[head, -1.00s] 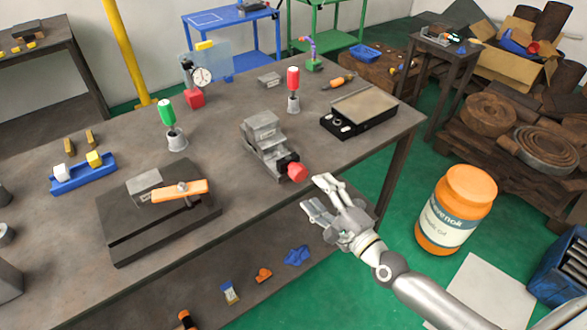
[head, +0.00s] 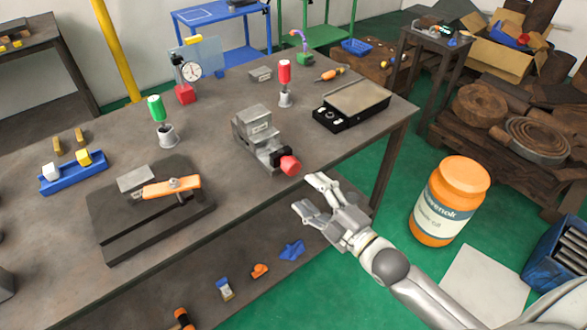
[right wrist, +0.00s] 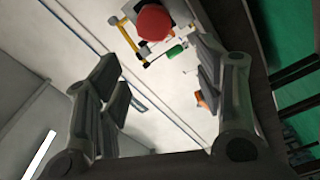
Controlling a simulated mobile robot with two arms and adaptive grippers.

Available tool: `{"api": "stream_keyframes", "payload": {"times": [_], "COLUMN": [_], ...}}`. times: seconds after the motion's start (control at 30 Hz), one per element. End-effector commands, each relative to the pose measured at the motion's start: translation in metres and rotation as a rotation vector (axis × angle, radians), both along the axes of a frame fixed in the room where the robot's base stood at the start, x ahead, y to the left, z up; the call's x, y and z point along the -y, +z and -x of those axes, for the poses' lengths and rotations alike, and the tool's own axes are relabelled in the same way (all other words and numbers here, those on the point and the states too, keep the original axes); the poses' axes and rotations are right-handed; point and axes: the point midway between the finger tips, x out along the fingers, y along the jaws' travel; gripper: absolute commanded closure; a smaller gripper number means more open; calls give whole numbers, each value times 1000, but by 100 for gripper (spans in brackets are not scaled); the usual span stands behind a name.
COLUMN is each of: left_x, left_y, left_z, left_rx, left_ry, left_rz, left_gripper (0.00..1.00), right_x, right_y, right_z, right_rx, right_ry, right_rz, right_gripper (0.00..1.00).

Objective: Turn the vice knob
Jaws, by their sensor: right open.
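The grey vice (head: 256,137) stands on the dark workbench, near its front edge. Its red knob (head: 289,165) faces the front of the bench; the same knob shows in the right wrist view (right wrist: 154,22) at the top, beyond the fingers. My right gripper (head: 311,195) is open and empty, just off the bench edge, a little below and right of the knob in the head view and apart from it. In the right wrist view the fingers (right wrist: 158,95) are spread wide with nothing between them. My left gripper is not in view.
On the workbench (head: 215,125), a black box (head: 352,104) lies right of the vice, a red-handled tool (head: 285,80) behind it, and a clamp plate with an orange bar (head: 172,187) to its left. An orange jar (head: 449,200) stands right of my arm.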

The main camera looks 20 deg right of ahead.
Motion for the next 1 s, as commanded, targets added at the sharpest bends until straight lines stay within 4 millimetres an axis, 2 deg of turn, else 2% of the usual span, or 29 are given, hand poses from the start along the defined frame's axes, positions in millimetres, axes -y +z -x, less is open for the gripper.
{"api": "stream_keyframes", "payload": {"times": [0.1, 0.4, 0.6, 0.8, 1.0], "left_x": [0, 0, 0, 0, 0], "left_y": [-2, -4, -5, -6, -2], "left_z": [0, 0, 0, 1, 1], "left_rx": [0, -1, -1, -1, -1], "left_ry": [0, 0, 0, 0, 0], "left_rz": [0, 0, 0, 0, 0], "left_gripper": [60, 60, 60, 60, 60], "right_x": [2, 9, 15, 18, 16], "right_y": [-2, -5, -5, -5, -3], "right_z": [2, 5, 7, 7, -4], "right_rx": [127, 441, 603, 674, 682], "right_ry": [-19, -63, -81, -85, -88], "right_rz": [338, 1207, 1688, 1912, 1936], "right_gripper": [38, 38, 38, 38, 38]}}
